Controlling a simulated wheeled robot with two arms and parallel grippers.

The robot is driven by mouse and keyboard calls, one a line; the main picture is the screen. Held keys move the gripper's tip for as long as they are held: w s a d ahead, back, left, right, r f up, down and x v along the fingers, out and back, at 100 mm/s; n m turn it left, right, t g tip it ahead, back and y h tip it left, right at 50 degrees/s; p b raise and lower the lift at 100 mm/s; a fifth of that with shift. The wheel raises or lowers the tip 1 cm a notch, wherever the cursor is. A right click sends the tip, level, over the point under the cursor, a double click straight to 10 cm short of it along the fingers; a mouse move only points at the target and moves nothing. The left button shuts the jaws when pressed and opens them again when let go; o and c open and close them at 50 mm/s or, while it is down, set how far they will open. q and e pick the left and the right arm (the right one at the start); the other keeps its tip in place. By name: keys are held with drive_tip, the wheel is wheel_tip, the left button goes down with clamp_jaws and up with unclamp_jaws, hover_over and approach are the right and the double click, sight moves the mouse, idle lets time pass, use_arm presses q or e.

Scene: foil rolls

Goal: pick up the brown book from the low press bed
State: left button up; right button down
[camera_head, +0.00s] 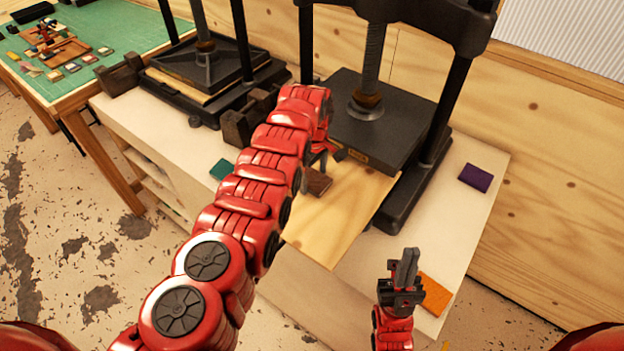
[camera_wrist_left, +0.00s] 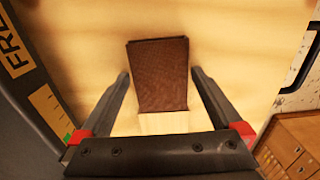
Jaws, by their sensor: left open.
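The brown book (camera_head: 318,182) lies on the pale wooden bed (camera_head: 335,222) of the right-hand press, partly hidden by my left gripper in the head view. In the left wrist view the book (camera_wrist_left: 160,72) shows its dark textured cover, with a pale strip along its near edge. My left gripper (camera_wrist_left: 160,76) is open, one finger on each side of the book, with a gap at each side. In the head view my left gripper (camera_head: 325,158) is mostly hidden by its own wrist. My right gripper (camera_head: 406,266) looks shut and empty, in front of the bench.
The dark press plate (camera_head: 375,118) overhangs the back of the bed, close to my left gripper. Press posts stand on both sides. An orange book (camera_head: 435,295), a purple book (camera_head: 475,178) and a green book (camera_head: 221,169) lie on the white bench. Another press (camera_head: 205,75) stands left.

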use_arm(q)
drive_tip(key=c, duration=1.2)
drive_tip(key=shift+r, duration=0.1)
